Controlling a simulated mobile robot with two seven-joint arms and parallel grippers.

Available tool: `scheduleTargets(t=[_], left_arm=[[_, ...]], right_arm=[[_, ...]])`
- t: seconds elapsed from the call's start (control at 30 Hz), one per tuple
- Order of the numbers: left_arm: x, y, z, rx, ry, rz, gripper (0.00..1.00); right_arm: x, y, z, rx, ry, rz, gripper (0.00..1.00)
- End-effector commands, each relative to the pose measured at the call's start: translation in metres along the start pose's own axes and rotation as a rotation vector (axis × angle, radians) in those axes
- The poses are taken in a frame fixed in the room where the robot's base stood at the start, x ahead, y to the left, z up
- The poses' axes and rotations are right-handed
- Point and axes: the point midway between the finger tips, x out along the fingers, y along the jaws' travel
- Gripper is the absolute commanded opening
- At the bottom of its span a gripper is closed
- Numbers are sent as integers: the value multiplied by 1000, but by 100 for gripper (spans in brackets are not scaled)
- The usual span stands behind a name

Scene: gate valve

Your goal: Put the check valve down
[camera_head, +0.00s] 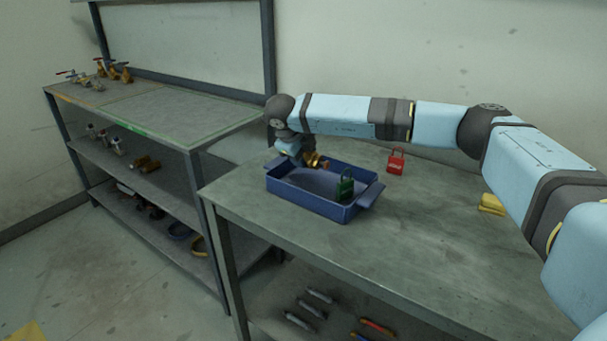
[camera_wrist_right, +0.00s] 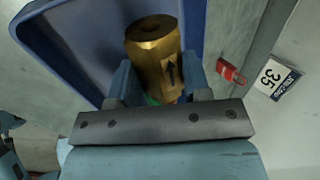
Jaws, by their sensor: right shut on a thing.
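The check valve (camera_wrist_right: 152,57) is a brass cylinder with a dark arrow on its side and a hole in its end. My right gripper (camera_wrist_right: 155,85) is shut on it, with a finger on each side. In the head view the brass valve (camera_head: 315,160) shows at the far left part of the blue tray (camera_head: 318,205), over the tray. I cannot tell whether it touches the tray floor. My right gripper in the head view (camera_head: 305,158) is partly hidden by its own wrist. My left gripper is not in view.
A green padlock (camera_head: 345,187) stands in the tray's right part. A red padlock (camera_head: 396,161) is on the table behind the tray, and a yellow object (camera_head: 491,204) lies to the right. A shelf (camera_head: 150,115) with several valves stands left. The table front (camera_head: 400,250) is clear.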

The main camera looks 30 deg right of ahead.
Motion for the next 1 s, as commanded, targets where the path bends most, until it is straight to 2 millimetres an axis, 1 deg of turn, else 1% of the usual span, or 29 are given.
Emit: scheduleTargets(t=[0.07,0.17,0.3,0.4,0.63,0.8,0.83,0.87,1.0], left_arm=[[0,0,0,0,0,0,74],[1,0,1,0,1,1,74],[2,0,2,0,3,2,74],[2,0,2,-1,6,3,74],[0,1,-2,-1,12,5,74],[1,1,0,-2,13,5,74],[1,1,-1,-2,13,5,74],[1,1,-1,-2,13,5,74],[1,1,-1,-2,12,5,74]], right_arm=[[3,2,0,0,0,-1,5],[13,8,0,-1,1,0,5],[35,21,0,-1,2,0,5],[46,26,0,0,0,-1,5],[48,28,0,1,-1,-1,5],[52,30,0,1,-1,-1,5],[52,30,0,0,0,0,49],[52,30,0,0,0,0,55],[52,30,0,0,0,0,55]])
